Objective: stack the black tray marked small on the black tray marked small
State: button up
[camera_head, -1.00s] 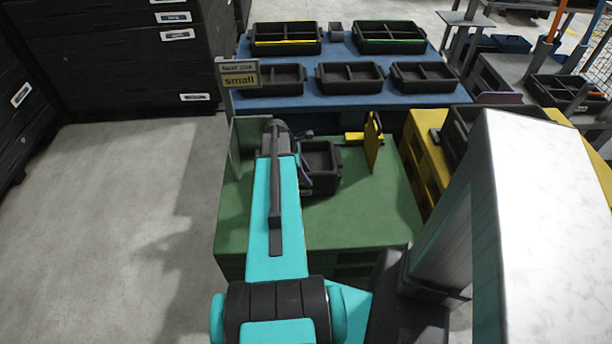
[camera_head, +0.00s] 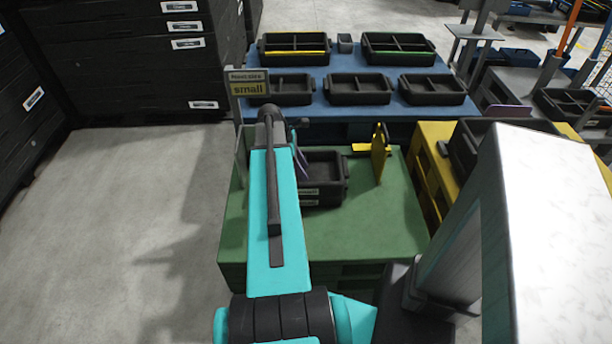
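Black trays (camera_head: 328,184) stand on the green table, right of my arm. Two pale label strips show one above the other on the front, so it looks like one tray stacked on another; the words are too small to read. The upper tray looks level and empty. My arm covers the left end of the stack. My gripper (camera_head: 301,158) is mostly hidden behind the arm. Only a thin purplish part shows at the stack's left edge, and its finger opening and any contact cannot be seen.
Three small black trays, including the middle one (camera_head: 359,88), sit on the blue table (camera_head: 330,118). Behind them are yellow-striped (camera_head: 294,47) and green-striped (camera_head: 399,48) trays. A yellow upright plate (camera_head: 379,155) stands right of the stack. The green table's front right (camera_head: 370,225) is clear.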

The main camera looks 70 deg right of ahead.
jog(key=shift+v, duration=1.9)
jog(key=w+a+f+m+t, duration=0.1)
jog(key=w+a+f, duration=0.3)
jog(key=w+a, duration=0.8)
jog(key=w+a+f+m+t, duration=0.1)
jog(key=w+a+f+t, duration=0.15)
jog(key=w+a, duration=0.95)
jog(key=w+a+f+m+y, duration=0.1)
jog(key=w+a+f, duration=0.1)
jog(key=a, duration=0.9)
jog(key=w+a+f, duration=0.2)
jog(key=a, duration=1)
jog(key=w+a+f+m+y, duration=0.1)
jog(key=w+a+f, duration=0.1)
jog(key=a, duration=0.9)
jog(key=s+f+g, duration=0.2)
jog(key=s+f, duration=0.7)
jog(key=s, duration=0.3)
jog(key=s+f+g, duration=0.2)
jog(key=s+f, duration=0.7)
jog(key=s, duration=0.4)
jog(key=shift+f+g, duration=0.35)
jog(key=shift+f, duration=0.05)
